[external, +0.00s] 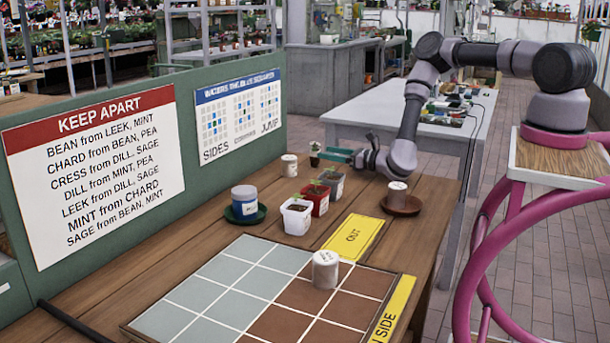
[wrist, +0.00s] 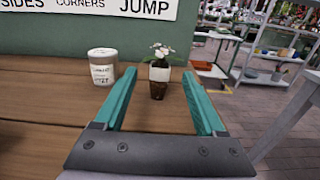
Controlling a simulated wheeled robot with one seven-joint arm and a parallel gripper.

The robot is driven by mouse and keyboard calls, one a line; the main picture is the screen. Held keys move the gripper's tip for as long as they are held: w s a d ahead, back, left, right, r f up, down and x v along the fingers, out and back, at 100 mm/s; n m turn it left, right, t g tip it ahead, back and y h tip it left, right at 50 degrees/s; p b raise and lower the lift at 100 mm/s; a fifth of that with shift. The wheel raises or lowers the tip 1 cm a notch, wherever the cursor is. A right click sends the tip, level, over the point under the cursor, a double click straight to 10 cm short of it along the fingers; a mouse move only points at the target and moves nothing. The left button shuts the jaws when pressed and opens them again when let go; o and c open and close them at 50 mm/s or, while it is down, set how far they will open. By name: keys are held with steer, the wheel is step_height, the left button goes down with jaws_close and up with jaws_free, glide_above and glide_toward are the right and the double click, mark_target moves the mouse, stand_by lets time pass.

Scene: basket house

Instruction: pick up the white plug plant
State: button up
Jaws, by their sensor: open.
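A small plug plant (wrist: 158,74) with white flowers, a white band and a brown plug stands upright on the wooden bench in the wrist view. It also shows in the external view (external: 314,154), small and dark, just left of my gripper's teal fingers. My gripper (wrist: 158,88) is open and empty in the wrist view. Its two teal fingers point toward the plant, which appears between them near their tips, with no visible contact. In the external view my gripper (external: 338,155) is low over the far end of the bench.
A lidded white tub (wrist: 102,66) stands left of the plant. In the external view, a white pot (external: 297,216), a red pot (external: 316,200) and a grey pot (external: 333,184) stand nearer. A blue jar (external: 244,203) and a brown-saucer tub (external: 397,194) flank them. A green board rises behind.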

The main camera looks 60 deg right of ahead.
mark_target(317, 150)
steer(key=w, duration=0.3)
steer(key=shift+w+d, duration=0.1)
jaws_close()
steer(key=shift+r, duration=0.1)
